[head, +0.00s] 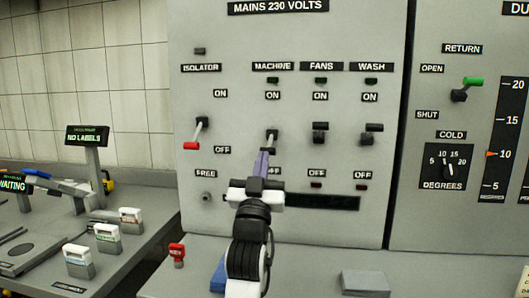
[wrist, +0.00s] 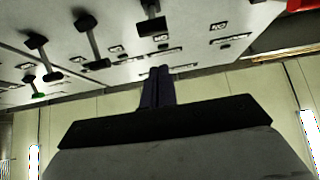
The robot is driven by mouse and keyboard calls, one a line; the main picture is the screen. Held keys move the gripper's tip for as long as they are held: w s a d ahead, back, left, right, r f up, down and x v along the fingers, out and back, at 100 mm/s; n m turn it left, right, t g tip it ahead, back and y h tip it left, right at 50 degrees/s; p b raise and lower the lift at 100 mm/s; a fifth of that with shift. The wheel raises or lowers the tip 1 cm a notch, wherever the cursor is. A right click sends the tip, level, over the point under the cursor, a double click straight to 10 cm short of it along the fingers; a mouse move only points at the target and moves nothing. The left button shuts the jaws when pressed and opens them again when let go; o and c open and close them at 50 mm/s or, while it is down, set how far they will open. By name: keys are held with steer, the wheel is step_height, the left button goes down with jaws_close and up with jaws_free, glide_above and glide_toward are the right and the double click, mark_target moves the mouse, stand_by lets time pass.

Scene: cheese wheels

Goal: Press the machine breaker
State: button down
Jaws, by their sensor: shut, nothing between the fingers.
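The machine breaker (head: 272,134) is a dark-tipped lever under the MACHINE label on the grey mains panel (head: 340,220). My gripper (head: 262,158) is in front of the panel just below this lever, its purple fingers shut and empty, pointing up at it. The fingers and wrist hide the lower part of the machine column. In the wrist view the shut fingers (wrist: 158,74) point toward a dark lever (wrist: 152,26), apparently the machine breaker, with a gap in that picture. I cannot tell from the head view whether they touch.
The fans breaker (head: 320,130) and wash breaker (head: 372,132) stand to the right. The isolator (head: 198,130) with a red tip is to the left. A red key (head: 177,252) and a grey block (head: 365,283) are on the ledge below.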

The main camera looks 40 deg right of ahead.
steer(key=f, duration=0.2)
steer(key=a+f+b, duration=0.1)
steer(key=s+f, duration=0.1)
steer(key=f, duration=0.1)
steer(key=shift+a+f, duration=0.25)
steer(key=shift+f, duration=0.1)
